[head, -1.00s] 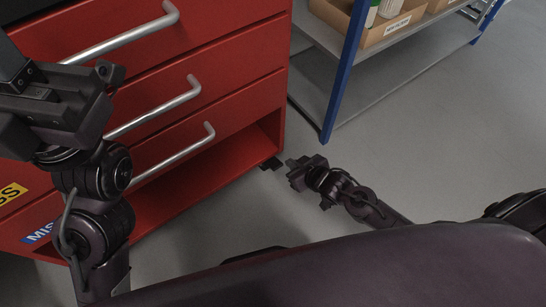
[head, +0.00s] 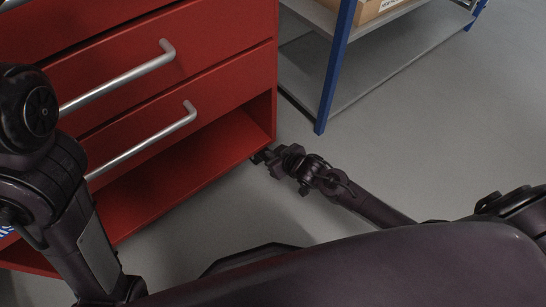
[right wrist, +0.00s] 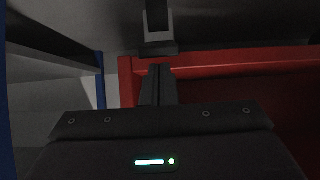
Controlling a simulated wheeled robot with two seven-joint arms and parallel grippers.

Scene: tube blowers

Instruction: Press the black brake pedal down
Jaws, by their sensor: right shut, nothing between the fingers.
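My right gripper (head: 265,157) is low at the near bottom corner of the red cabinet, its fingers shut and empty. In the right wrist view its closed fingertips (right wrist: 158,72) point at a black piece with a greyer face, which looks like the brake pedal (right wrist: 159,46). The fingertips are very close to it; I cannot tell whether they touch. In the head view the pedal is at the gripper's tip and mostly merges with it or is hidden. How far down it is cannot be told. My left gripper is out of view; only its arm shows.
The red cabinet (head: 225,65) has drawers with silver handles and an open bottom bay. A shelf unit with a blue post (head: 333,75) stands behind it, with a cardboard box (head: 376,9) on it. The grey floor (head: 430,130) at right is clear.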

